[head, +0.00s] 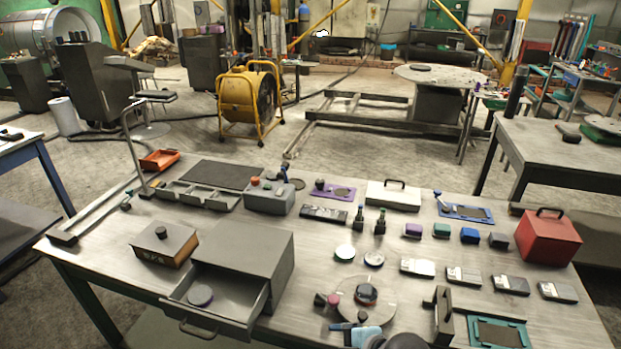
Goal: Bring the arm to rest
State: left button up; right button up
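A thin grey column (135,150) stands upright at the back left of the grey worktable (110,250). A short arm bends off its top, against dark equipment behind, so its far end is hard to tell. A round turntable-like disc (383,310) lies near the front middle. It carries a dark round piece with a reddish top (366,294) and pink and red knobs at its left. A light blue piece (366,335) and a dark rounded shape lie at the bottom edge, partly cut off; I cannot tell what they are. Neither of my grippers is clearly visible.
A grey cabinet (245,248) has its drawer open toward the front, with a round disc (200,295) inside. A red box (548,236) stands at the right. Small blocks and cards cover the right half. The left front of the table is mostly clear.

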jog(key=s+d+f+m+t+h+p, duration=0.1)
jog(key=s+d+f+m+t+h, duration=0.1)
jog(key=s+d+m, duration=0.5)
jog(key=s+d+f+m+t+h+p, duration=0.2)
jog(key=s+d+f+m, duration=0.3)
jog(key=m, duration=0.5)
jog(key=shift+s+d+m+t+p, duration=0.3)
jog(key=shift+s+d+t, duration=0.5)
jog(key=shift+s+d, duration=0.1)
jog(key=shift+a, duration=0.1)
